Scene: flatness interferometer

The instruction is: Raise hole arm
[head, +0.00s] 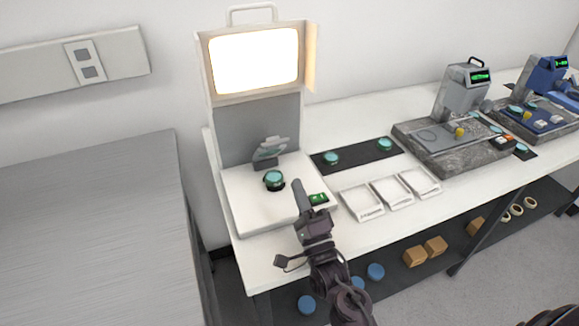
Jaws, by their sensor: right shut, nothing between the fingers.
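The flatness interferometer is a white stand with a brightly lit screen (254,60) and a white base (245,205). A small grey tilted bracket (268,152) stands out from its grey back panel; it may be the hole arm, but I cannot tell for sure. A teal-topped round piece (274,180) sits on the base just in front of the bracket. My right gripper (299,186) is shut and empty over the right front of the base, to the right of the round piece and apart from the bracket. My left gripper is out of view.
A dark mat (357,153) with two teal discs lies right of the stand. White trays (361,202) lie in front of it. Grey (465,92) and blue (546,80) gauge stands are farther right. A bare grey bench (90,220) is at left.

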